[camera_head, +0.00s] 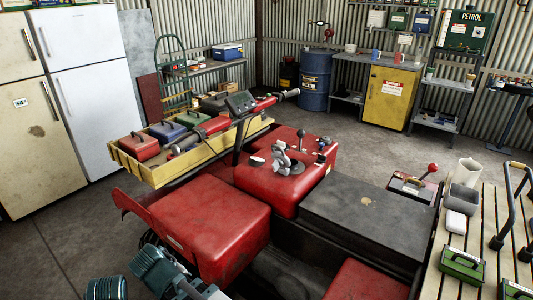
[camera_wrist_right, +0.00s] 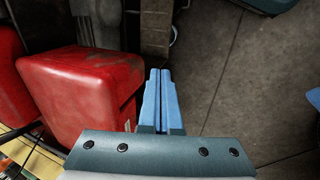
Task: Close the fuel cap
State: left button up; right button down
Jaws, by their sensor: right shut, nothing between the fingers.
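In the head view, a red fuel tank (camera_head: 262,185) sits in the middle of the quad. On its top is a grey metal fuel cap fitting (camera_head: 289,162) with parts that stand upright. At this size I cannot tell exactly how the lid is set. A small dark and white round piece (camera_head: 257,161) lies to its left. In the right wrist view my right gripper (camera_wrist_right: 160,75) has its blue fingers shut together and empty. It is over the floor beside a red fender, apart from the fuel cap, which this view does not show. My left gripper is not visible.
The quad's handlebar (camera_head: 240,104) and front rack (camera_head: 150,175) with several small boxes lie beyond the tank. A black seat (camera_head: 355,215) is right of it. A slatted rack (camera_head: 455,270) with green boxes is at the right. Red fenders (camera_head: 195,225) stand nearer.

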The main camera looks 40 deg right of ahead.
jog(key=w+d+t+h+b, duration=0.1)
jog(key=w+d+h+b, duration=0.1)
jog(key=w+d, duration=0.4)
jog(key=t+h+b, duration=0.4)
jog(key=h+b, duration=0.3)
jog(key=h, duration=0.7)
send_near(280, 158)
jog(key=s+a+r, duration=0.2)
jog(key=a+r, duration=0.2)
jog(key=a, duration=0.5)
pick_arm(q)
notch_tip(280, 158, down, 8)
jog(key=p, duration=0.2)
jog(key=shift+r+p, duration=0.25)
jog(key=shift+p, duration=0.1)
pick_arm(e)
jog(key=x, duration=1.4)
jog(key=shift+s+d, duration=0.2)
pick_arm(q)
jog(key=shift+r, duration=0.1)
